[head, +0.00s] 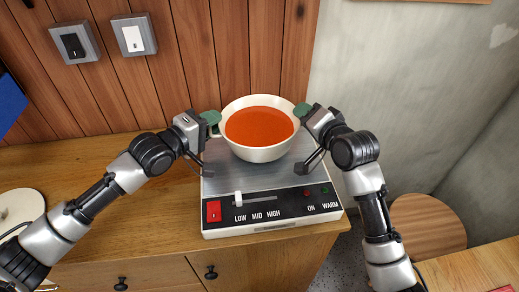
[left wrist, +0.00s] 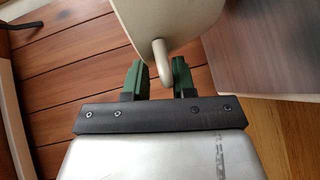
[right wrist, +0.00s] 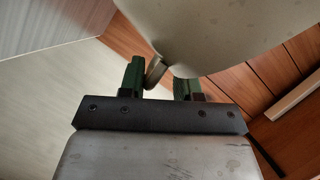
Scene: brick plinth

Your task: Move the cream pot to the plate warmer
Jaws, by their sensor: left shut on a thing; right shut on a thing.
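The cream pot (head: 258,154), full of orange-red soup, is upright over the back part of the plate warmer (head: 235,180). The warmer has a steel top and a black front panel with a slider and a red switch. My left gripper (head: 210,118) is shut on the pot's left handle, which shows between green fingers in the left wrist view (left wrist: 160,55). My right gripper (head: 302,111) is shut on the other handle, seen in the right wrist view (right wrist: 155,72). I cannot tell whether the pot's base touches the steel top.
The warmer stands on a wooden counter (head: 150,215) against a plank wall with two wall switches (head: 73,46) (head: 134,39). A pale round dish (head: 18,207) is at the far left. A round wooden seat (head: 428,225) is at the right. The counter left of the warmer is mostly clear.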

